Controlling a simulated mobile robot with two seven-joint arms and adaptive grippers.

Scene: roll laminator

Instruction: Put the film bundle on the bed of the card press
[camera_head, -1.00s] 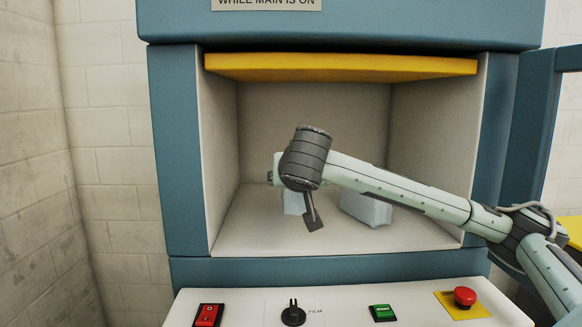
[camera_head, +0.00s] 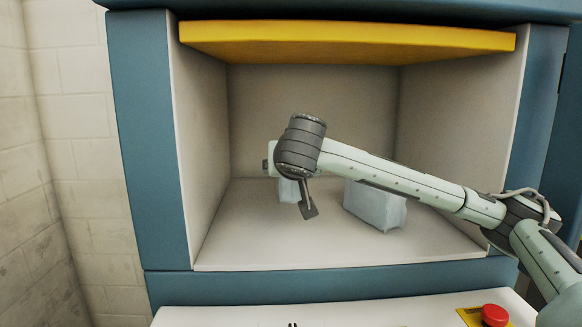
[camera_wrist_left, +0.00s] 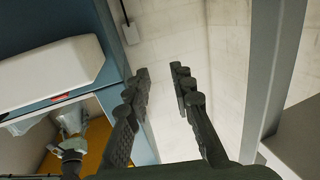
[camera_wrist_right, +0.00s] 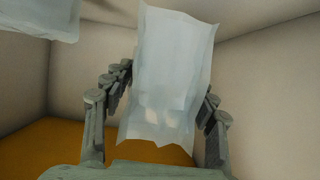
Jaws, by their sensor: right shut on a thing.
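The card press bed (camera_head: 250,245) is the pale floor of the open chamber. My right gripper (camera_head: 300,200) reaches inside it, fingers pointing down, mostly hidden behind its wrist. It is shut on a pale film bundle (camera_head: 288,190); in the right wrist view this bundle (camera_wrist_right: 172,75) sits between the fingers (camera_wrist_right: 160,115). I cannot tell whether it touches the bed. A second pale bundle (camera_head: 375,206) lies on the bed to the right; it also shows in the right wrist view (camera_wrist_right: 40,18). My left gripper (camera_wrist_left: 165,95) is open and empty, outside the press.
A yellow platen (camera_head: 350,40) hangs above the bed. Chamber walls stand left (camera_head: 200,140) and right (camera_head: 470,150). A red stop button (camera_head: 495,315) sits on the front panel. The bed's front left is clear.

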